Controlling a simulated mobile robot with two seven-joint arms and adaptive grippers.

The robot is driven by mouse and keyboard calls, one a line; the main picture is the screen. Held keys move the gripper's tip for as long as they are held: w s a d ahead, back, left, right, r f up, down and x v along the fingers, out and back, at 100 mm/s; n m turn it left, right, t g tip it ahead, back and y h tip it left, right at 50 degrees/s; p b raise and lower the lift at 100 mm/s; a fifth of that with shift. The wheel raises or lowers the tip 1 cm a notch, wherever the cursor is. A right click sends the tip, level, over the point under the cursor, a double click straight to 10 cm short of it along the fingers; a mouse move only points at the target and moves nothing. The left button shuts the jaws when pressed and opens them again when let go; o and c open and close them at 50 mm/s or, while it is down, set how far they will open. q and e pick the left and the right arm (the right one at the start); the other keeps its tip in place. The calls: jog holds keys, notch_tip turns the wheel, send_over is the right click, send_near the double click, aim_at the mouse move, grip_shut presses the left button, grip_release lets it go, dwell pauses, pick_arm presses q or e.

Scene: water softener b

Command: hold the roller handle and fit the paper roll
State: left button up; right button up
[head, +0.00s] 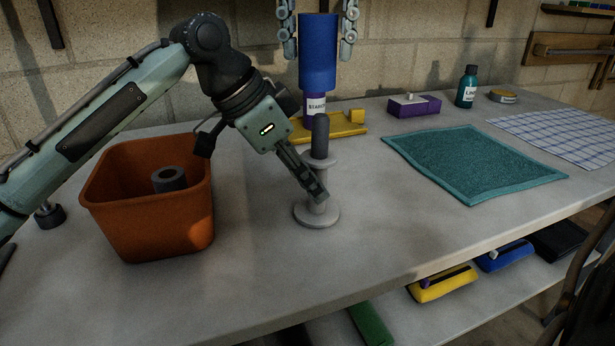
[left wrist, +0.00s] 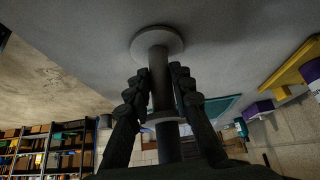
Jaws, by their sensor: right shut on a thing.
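The roller handle (head: 317,215) stands upright on the table, with a grey round base, a flange and a dark rounded top. My left gripper (head: 315,192) has its fingers on either side of the shaft below the flange. In the left wrist view the handle (left wrist: 160,80) is between the fingers (left wrist: 160,88); whether both touch it is unclear. My right gripper (head: 318,50) comes from above, shut on the blue paper roll (head: 318,65). The roll is upright above and slightly behind the dark top, apart from it in the picture.
An orange bin (head: 155,225) with a grey roll (head: 169,180) inside stands left of the handle. Behind are a purple bottle (head: 314,103), a yellow holder (head: 345,130) and a purple box (head: 414,106). A teal mat (head: 475,165) lies right. The table front is clear.

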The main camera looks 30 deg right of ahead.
dwell(0.3)
jog(key=shift+s+d, duration=0.2)
dwell(2.0)
jog(key=shift+f, duration=0.15)
jog(key=shift+f, duration=1.5)
jog(key=shift+f, duration=0.35)
jog(key=shift+f, duration=0.7)
jog(key=shift+r, duration=0.1)
jog(key=shift+r, duration=0.8)
